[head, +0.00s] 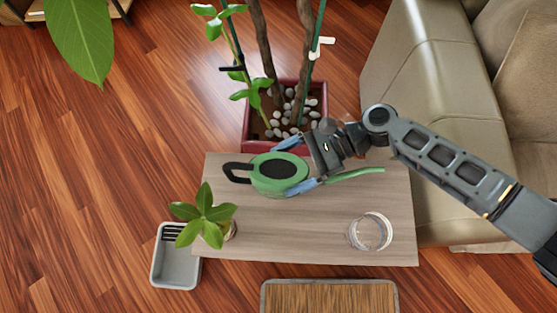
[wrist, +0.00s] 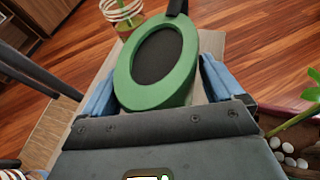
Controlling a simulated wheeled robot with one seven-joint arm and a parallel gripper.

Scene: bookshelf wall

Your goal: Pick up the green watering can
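The green watering can (head: 268,184) stands on the small wooden table (head: 310,240), with its black handle to the left and its green spout to the right. My gripper (head: 288,166) reaches in from the right with its blue fingers spread, one on each side of the can's body. In the wrist view the can's green rim and dark opening (wrist: 158,58) sit between the two blue fingers of my gripper (wrist: 158,85). The fingers look apart from the can or nearly touching; contact is not clear. The can's lower body is partly hidden by the gripper.
A small potted plant (head: 205,215) stands at the table's left front, and a clear glass (head: 370,231) at its right front. A red planter (head: 318,90) with tree stems and pebbles is behind the table. A beige sofa (head: 430,80) is at right, a grey bin (head: 174,272) at lower left.

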